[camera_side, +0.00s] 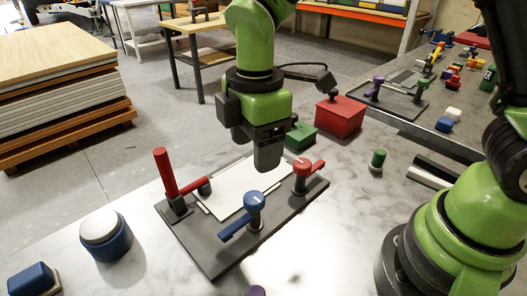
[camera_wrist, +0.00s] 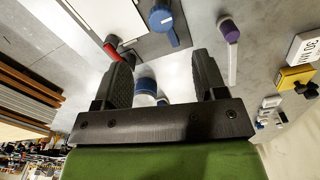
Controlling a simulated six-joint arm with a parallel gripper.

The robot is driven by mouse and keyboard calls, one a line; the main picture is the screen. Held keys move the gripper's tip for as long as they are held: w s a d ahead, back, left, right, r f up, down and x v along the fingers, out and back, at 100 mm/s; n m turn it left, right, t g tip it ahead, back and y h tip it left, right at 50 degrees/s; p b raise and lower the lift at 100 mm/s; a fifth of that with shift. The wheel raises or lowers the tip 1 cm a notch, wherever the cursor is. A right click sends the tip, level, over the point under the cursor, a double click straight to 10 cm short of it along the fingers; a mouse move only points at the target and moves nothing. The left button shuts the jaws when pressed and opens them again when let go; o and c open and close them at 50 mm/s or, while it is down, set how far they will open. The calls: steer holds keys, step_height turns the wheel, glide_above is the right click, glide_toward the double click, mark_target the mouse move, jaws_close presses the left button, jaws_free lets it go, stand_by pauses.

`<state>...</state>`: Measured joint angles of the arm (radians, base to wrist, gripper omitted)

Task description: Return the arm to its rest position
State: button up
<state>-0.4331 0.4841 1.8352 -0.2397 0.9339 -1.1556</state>
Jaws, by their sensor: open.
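My gripper (camera_side: 268,158) hangs above the far side of a dark fixture plate (camera_side: 212,258), with nothing visible in its jaws. In the wrist view its two fingers (camera_wrist: 163,75) are spread apart. A white panel (camera_side: 240,186) lies on the plate. Around it stand a red clamp with an upright handle (camera_side: 165,175), a blue clamp (camera_side: 254,203) and a second red clamp (camera_side: 303,172). The blue clamp also shows at the top of the wrist view (camera_wrist: 164,20). The gripper appears clear of the panel and clamps, though the exact height cannot be told.
A blue and white round container (camera_side: 106,240) and a blue block (camera_side: 35,280) stand at the left front. A green-topped cylinder (camera_side: 377,160), a red box (camera_side: 340,117) and a green box (camera_side: 300,135) are behind and right. Stacked boards (camera_side: 60,85) stand far left.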

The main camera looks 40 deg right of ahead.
steer(key=s+d+r+m+t+y, duration=0.1)
steer(key=s+d+r+m+t, duration=0.2)
steer(key=m, duration=0.6)
steer(key=s+d+r+m+t, duration=0.4)
steer(key=s+d+r+m, duration=0.3)
steer(key=s+r+m, duration=0.3)
steer(key=shift+s+d+m+y, duration=0.2)
steer(key=shift+s+m+y, duration=0.1)
steer(key=shift+s+y, duration=0.1)
